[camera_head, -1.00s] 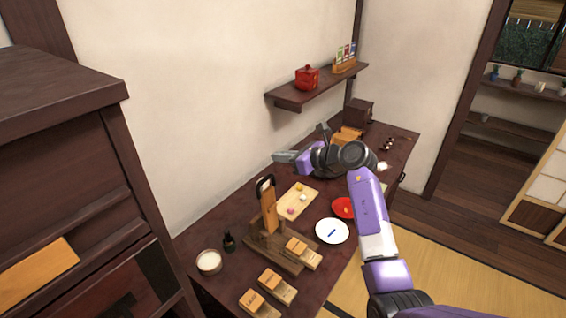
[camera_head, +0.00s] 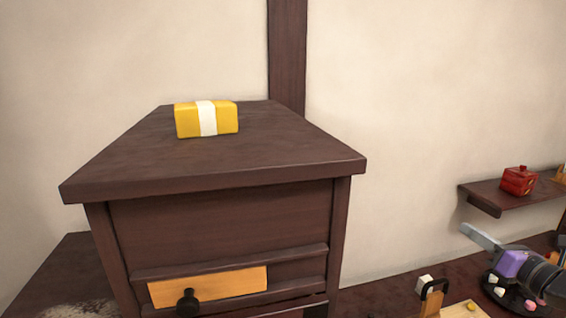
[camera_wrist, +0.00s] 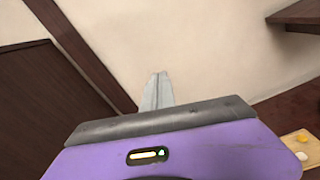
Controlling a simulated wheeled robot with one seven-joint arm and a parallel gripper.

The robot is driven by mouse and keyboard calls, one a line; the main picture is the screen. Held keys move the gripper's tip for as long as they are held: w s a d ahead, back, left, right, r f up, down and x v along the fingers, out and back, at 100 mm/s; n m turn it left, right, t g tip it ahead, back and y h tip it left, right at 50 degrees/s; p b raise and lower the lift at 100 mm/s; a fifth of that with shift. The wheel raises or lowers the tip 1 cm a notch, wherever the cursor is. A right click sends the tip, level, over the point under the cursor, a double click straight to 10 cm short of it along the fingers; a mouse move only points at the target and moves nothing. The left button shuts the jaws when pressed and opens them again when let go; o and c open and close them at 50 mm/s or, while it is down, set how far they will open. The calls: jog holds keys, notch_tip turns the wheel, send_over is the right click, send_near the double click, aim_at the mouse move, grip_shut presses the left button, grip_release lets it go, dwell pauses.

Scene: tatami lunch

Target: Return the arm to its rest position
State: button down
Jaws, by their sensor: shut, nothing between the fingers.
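My gripper (camera_head: 482,237) shows at the lower right of the head view, above the dark counter and below the wall shelf. Its grey fingers point up and left. In the wrist view the two fingers of my gripper (camera_wrist: 158,90) lie together, shut, with nothing between them. The purple wrist housing fills the bottom of that view. Most of my arm is outside the head view.
A dark wooden cabinet (camera_head: 225,222) stands left of my gripper with a yellow, white-banded box (camera_head: 187,121) on top. A red pot (camera_head: 519,181) sits on the wall shelf (camera_head: 487,198). A light wooden board (camera_head: 463,310) with small items lies on the counter (camera_head: 385,300).

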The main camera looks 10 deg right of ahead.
jog(key=s+a+m+t+h+b, duration=0.2)
jog(key=s+a+m+t, duration=0.4)
jog(key=s+a+m, duration=0.85)
jog(key=s+a+f+m+g+b, duration=0.1)
jog(key=s+a+f+m+g, duration=0.2)
jog(key=s+a+f+m, duration=0.3)
jog(key=s+a+f+m+g+b, duration=0.2)
jog(key=s+a+f+m, duration=0.4)
jog(key=s, duration=0.8)
jog(key=s+a+f+m+g+b, duration=0.2)
jog(key=s+a+f+m+g, duration=0.2)
jog(key=s+f+m, duration=0.3)
jog(key=s+a+f, duration=0.1)
jog(key=s+f, duration=0.2)
jog(key=shift+a, duration=0.4)
